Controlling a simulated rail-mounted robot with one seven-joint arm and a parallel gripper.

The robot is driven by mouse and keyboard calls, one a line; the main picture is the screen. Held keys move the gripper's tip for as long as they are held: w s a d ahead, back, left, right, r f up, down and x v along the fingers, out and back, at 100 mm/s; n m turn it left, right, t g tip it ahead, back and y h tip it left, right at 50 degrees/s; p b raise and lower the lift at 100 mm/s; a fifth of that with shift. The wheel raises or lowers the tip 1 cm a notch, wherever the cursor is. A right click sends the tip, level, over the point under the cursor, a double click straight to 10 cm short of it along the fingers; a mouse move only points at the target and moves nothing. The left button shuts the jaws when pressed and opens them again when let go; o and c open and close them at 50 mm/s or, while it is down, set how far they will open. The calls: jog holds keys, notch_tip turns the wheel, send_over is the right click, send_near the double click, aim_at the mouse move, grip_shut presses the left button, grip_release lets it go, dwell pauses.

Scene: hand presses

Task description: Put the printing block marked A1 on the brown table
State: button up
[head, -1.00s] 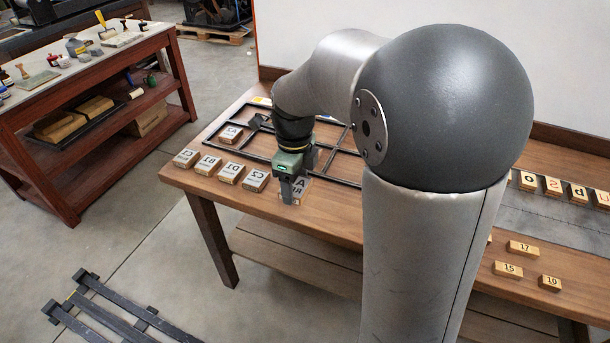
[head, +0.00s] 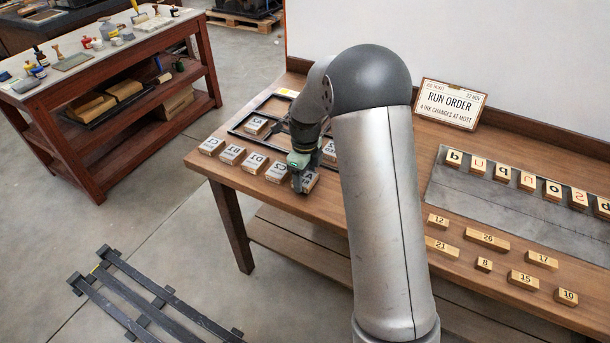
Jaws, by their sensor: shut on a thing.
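My gripper (head: 299,182) points down near the front edge of the wooden brown table (head: 213,170). It is shut on a small wooden block (head: 311,182). A large letter A shows on the block's pale top; the rest of its marking is partly covered by the gripper. The block is just right of the block marked C2 (head: 278,172), at the end of a row. I cannot tell whether it touches the tabletop.
Blocks D1 (head: 254,163), B1 (head: 232,155) and C1 (head: 211,146) continue the row leftward. A black frame (head: 240,132) behind holds an A2 block (head: 255,126) and a partly hidden block (head: 329,149). Numbered blocks (head: 487,240) lie right. A reddish bench (head: 95,140) stands apart.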

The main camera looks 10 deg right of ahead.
jog(key=shift+f, duration=0.25)
jog(key=shift+f, duration=0.1)
jog(key=shift+f, duration=0.15)
jog(key=o, duration=1)
jog(key=shift+o, duration=0.2)
